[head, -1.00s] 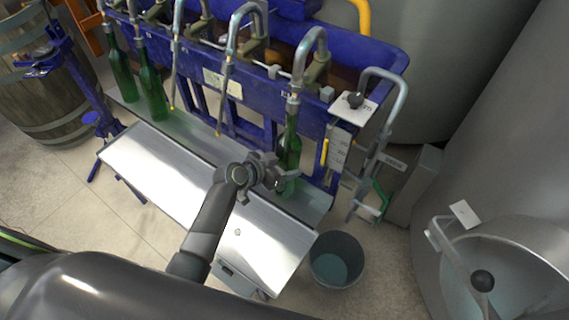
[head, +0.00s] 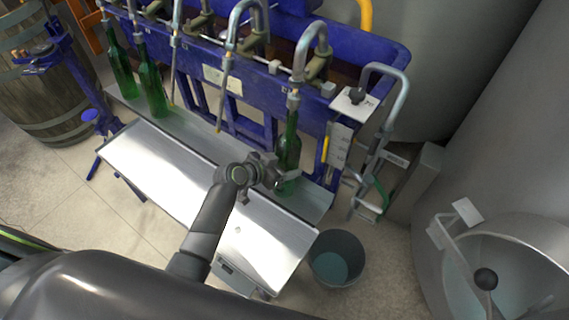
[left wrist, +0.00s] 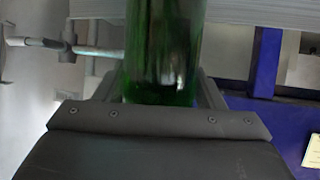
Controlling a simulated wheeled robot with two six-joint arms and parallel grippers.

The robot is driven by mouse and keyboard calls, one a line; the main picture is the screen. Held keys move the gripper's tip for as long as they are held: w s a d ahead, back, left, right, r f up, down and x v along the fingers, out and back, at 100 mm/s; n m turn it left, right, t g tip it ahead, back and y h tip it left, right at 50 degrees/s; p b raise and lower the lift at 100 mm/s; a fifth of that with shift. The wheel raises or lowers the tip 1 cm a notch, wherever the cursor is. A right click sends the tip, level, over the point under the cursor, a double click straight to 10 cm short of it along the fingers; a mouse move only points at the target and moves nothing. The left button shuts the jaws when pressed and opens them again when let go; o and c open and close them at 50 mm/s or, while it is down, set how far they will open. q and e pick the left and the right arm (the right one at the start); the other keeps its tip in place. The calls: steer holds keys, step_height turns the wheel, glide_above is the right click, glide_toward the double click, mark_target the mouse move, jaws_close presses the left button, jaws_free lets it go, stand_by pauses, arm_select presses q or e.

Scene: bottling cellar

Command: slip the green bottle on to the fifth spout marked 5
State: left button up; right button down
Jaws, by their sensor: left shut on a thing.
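The green bottle (head: 289,151) stands about upright under the rightmost spout (head: 296,78), the fifth in the row. Its neck meets the lower end of that spout, and the spout's thin tube does not show hanging free beside it. No readable 5 shows. My left gripper (head: 276,172) is shut on the bottle's lower part, above the metal shelf. In the left wrist view the bottle (left wrist: 162,48) fills the space between the fingers; its mouth is out of that picture. My right gripper is not in view.
Two other green bottles (head: 151,90) stand at the left spouts. The third and fourth spouts (head: 228,80) hang empty over the shelf (head: 185,127). A bright metal tray (head: 160,165) lies in front. A grey bucket (head: 337,258) and a steel tank (head: 500,130) are at right.

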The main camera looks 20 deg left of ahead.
arm_select(q)
steer(key=o, duration=1.4)
steer(key=shift+c, duration=0.2)
steer(key=shift+s+f, duration=0.1)
steer(key=shift+f, duration=0.1)
steer(key=v, duration=1.7)
steer(key=shift+r+b, duration=0.25)
steer(key=shift+b, duration=0.15)
